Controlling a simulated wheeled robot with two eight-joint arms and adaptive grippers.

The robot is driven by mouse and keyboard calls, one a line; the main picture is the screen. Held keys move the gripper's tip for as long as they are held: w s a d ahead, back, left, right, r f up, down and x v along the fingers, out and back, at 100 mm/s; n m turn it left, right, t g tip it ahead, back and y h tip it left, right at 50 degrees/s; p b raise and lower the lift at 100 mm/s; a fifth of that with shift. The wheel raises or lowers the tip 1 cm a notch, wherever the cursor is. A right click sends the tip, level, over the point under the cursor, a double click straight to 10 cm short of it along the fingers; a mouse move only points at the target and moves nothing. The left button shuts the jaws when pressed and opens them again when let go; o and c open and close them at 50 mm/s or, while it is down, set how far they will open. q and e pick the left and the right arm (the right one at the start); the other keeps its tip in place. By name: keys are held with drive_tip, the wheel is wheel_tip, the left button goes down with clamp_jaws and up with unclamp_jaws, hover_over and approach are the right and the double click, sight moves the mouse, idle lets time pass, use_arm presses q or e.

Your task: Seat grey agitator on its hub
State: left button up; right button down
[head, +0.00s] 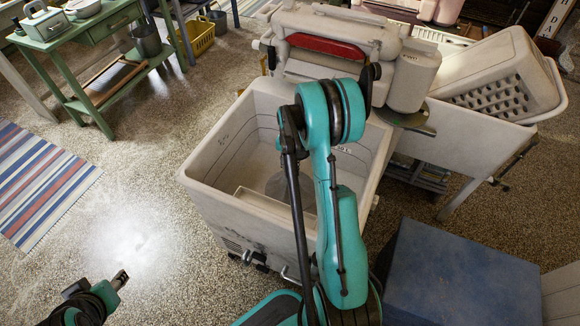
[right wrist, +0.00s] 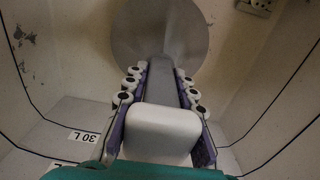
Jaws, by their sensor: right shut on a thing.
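The grey agitator (right wrist: 195,35) fills the top of the right wrist view, with a wide round skirt and a narrow grey post or fin. My right gripper (right wrist: 161,78) is shut on it, purple-lined fingers on either side of the post. A pale rounded block (right wrist: 162,130) shows between the fingers nearer the camera. In the head view, part of the agitator (head: 277,185) shows low inside the white washer tub (head: 215,185), left of my teal right arm, which hides the right gripper. The hub is hidden beneath the skirt. My left gripper (head: 121,279) is empty over the floor, lower left.
The tub walls surround the right gripper closely. A wringer (head: 325,45) with a red bar stands behind the tub.

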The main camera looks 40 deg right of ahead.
drive_tip(key=shift+f, duration=0.45)
idle(0.9)
drive_tip(key=shift+s+f, duration=0.1)
idle(0.8)
drive_tip(key=c, duration=1.7)
unclamp_jaws()
drive_tip(key=o, duration=0.5)
drive_tip(key=shift+f, duration=0.1)
drive_tip(key=o, duration=0.5)
drive_tip(key=shift+r, duration=0.2)
drive_tip(key=shift+r+p, duration=2.25)
drive_tip(key=shift+r, duration=1.2)
